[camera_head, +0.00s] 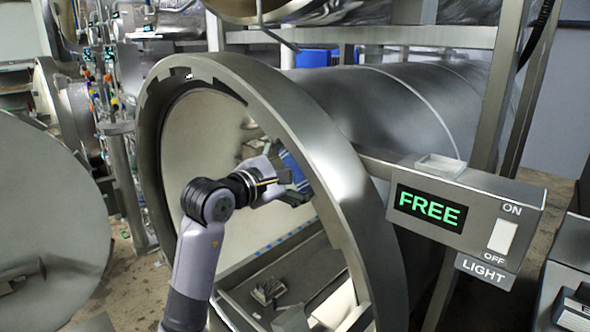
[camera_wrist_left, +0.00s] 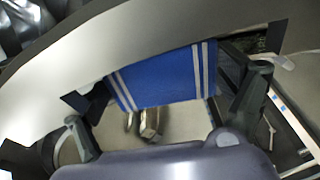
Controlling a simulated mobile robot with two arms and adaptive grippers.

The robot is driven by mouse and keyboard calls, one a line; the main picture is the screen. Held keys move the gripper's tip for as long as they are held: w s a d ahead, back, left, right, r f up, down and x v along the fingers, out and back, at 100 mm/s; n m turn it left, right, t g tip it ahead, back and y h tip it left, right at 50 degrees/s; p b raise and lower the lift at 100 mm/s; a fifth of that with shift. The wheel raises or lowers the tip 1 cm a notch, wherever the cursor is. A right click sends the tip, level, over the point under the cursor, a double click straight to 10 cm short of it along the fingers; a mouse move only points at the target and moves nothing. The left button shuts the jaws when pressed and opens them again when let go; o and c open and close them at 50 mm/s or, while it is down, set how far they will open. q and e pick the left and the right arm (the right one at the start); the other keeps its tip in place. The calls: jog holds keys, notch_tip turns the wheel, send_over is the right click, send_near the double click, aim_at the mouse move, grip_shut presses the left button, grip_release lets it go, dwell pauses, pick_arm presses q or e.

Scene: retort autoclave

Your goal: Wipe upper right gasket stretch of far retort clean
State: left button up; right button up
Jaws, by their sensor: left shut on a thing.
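The far retort (camera_head: 380,110) lies open, with its wide metal ring (camera_head: 325,165) facing me. My left gripper (camera_head: 287,183) is inside the opening, near the upper right inner side of the ring. It is shut on a blue cloth (camera_head: 294,165). In the left wrist view the cloth (camera_wrist_left: 165,78) has white stripes and spans between the two fingers (camera_wrist_left: 160,85). Its upper edge meets the underside of the curved ring (camera_wrist_left: 130,45); I cannot tell if it touches. The gasket stretch there is hidden or not distinguishable. My right gripper is not in view.
A control box with a green FREE display (camera_head: 430,208) and a LIGHT switch (camera_head: 502,236) stands right of the ring. A large round metal door (camera_head: 45,220) is at the left. Rails and small metal parts (camera_head: 268,291) lie inside the retort's bottom.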

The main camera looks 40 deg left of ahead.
pick_arm(q)
jog(key=d+f+b, duration=0.9)
jog(key=f, duration=0.1)
jog(key=shift+s+d+f+b, duration=0.3)
jog(key=shift+s+f+b, duration=0.05)
jog(key=shift+s, duration=0.05)
dwell(0.8)
jog(key=s+b, duration=0.1)
jog(key=s, duration=0.2)
jog(key=shift+a, duration=0.15)
dwell(0.4)
dwell(0.4)
